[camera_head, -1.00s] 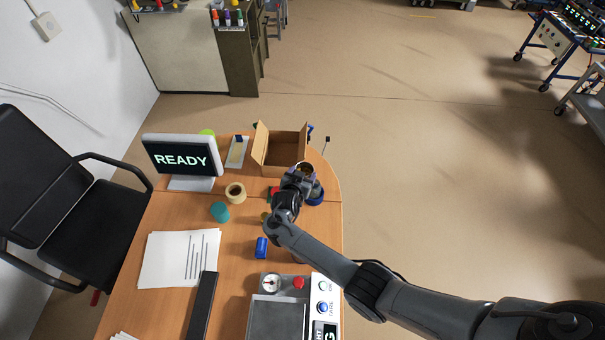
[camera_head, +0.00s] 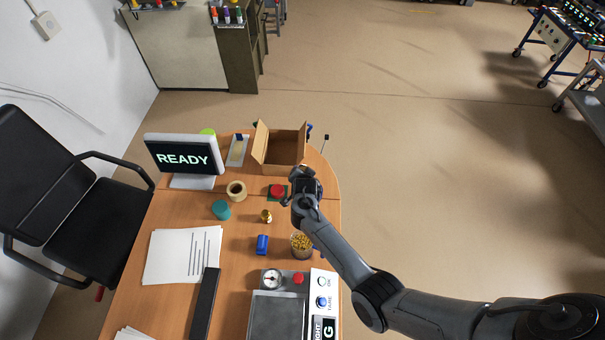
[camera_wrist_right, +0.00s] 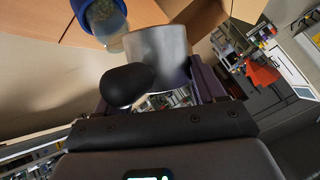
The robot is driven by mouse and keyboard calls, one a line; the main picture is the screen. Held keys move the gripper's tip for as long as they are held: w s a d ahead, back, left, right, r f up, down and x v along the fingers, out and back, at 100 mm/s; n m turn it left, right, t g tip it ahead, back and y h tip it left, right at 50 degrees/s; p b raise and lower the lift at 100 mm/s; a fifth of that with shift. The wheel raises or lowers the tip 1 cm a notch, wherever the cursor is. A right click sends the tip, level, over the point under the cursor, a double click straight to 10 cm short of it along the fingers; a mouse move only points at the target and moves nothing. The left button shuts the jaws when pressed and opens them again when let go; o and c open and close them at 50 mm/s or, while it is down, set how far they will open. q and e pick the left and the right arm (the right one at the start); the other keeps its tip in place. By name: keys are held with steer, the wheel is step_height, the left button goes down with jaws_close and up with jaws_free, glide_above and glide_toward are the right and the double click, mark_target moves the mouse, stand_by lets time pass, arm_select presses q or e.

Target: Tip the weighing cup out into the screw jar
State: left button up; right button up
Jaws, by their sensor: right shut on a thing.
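The weighing cup, a grey metal cup (camera_wrist_right: 158,55), is between the fingers of my right gripper (camera_wrist_right: 165,95) in the right wrist view. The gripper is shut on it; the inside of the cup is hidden. In the head view my right gripper (camera_head: 302,184) is over the right side of the table, just right of a red cap. A clear vessel with a blue rim (camera_wrist_right: 82,12), apparently the screw jar, is beside the cup at the top of the wrist view. My gripper hides it in the head view. My left gripper is not in view.
A glass jar of yellow pellets (camera_head: 302,246) stands near the scale (camera_head: 278,315). The red cap (camera_head: 277,191) lies on a green patch. An open cardboard box (camera_head: 284,150) is behind my gripper.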

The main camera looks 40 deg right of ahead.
steer(key=shift+d+f+m+y+b, duration=0.3)
steer(key=shift+d+f+m+y, duration=0.15)
steer(key=shift+y, duration=0.45)
steer(key=shift+s+d+m+y, duration=0.1)
steer(key=shift+d+m+y, duration=0.15)
steer(key=shift+m+y, duration=0.4)
steer(key=y, duration=0.1)
steer(key=d+y, duration=0.1)
steer(key=shift+f+m+t+y+b, duration=0.1)
steer(key=shift+m+t+y+b, duration=0.2)
steer(key=shift+t+y+b, duration=0.1)
steer(key=y, duration=0.1)
steer(key=d+m+y, duration=0.1)
steer(key=shift+s+d+f+t+y, duration=0.1)
steer(key=shift+d+t+y, duration=0.15)
steer(key=shift+t+y, duration=0.15)
steer(key=d+m+t+y+b, duration=0.1)
steer(key=b, duration=0.1)
steer(key=d+f+m+y+b, duration=0.1)
steer(key=y+b, duration=0.1)
steer(key=d+m+t+y+b, duration=0.1)
steer(key=m+y+b, duration=0.1)
steer(key=shift+s+d+f+t+y, duration=0.1)
steer(key=shift+s+f+t+y, duration=0.15)
steer(key=shift+s+t, duration=0.1)
steer(key=shift+d, duration=0.1)
steer(key=shift+b, duration=0.3)
